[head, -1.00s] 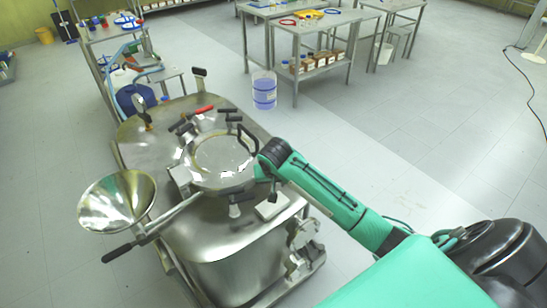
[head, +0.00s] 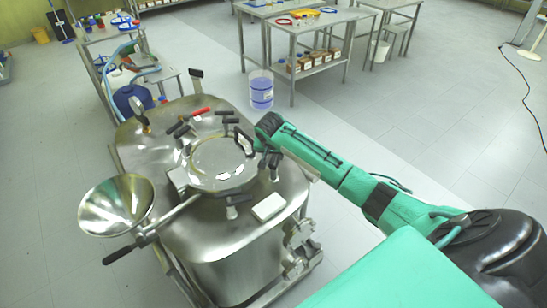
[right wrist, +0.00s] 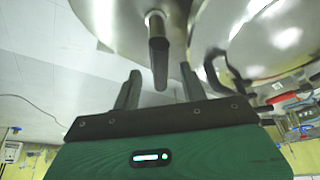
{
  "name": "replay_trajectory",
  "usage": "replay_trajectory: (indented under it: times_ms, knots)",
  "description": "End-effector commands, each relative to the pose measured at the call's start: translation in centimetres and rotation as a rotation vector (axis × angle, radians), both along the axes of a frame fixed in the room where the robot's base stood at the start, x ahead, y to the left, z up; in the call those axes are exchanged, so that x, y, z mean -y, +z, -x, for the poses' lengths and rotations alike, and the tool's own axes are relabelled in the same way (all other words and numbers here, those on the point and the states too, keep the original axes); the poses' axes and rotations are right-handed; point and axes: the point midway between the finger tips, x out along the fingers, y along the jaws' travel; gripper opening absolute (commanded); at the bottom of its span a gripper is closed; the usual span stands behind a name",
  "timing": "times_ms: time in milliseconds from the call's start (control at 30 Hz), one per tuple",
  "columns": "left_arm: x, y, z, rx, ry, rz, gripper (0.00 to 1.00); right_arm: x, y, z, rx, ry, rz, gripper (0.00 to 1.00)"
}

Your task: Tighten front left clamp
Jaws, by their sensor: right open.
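The steel reactor lid (head: 218,160) has several clamps with black handles and one clamp with a red handle (head: 201,112) around it. My right gripper (head: 269,160) is at the right side of the lid, near a black-handled clamp (head: 273,176). In the right wrist view, the open fingers (right wrist: 160,82) stand on either side of a black handle (right wrist: 158,50) on a metal post. Gaps show beside the handle, and I cannot tell its depth. Another clamp (head: 233,205) stands at the lid's near edge. My left gripper is out of view.
A curved black lid handle (head: 244,139) rises close to my right gripper. A steel funnel (head: 117,204) and a black-tipped lever (head: 125,252) stick out at the left.

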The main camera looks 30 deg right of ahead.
Motion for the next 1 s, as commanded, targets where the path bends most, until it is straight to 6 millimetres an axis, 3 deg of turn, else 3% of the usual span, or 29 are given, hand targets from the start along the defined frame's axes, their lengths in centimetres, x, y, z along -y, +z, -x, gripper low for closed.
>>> replay_trajectory:
  times_ms: [300,733,933,1000]
  knots:
    - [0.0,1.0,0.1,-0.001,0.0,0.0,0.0,1.0,-3.7,-1.2,-0.001,0.001,0.001,0.43]
    - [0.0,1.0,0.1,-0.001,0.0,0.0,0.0,1.2,-4.4,-1.4,0.0,0.002,0.001,0.43]
    - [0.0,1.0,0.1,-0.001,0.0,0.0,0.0,1.1,-4.4,-1.4,0.001,0.002,0.001,0.07]
    - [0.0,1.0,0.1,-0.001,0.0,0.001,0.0,1.1,-4.4,-1.4,0.001,0.002,0.001,0.07]
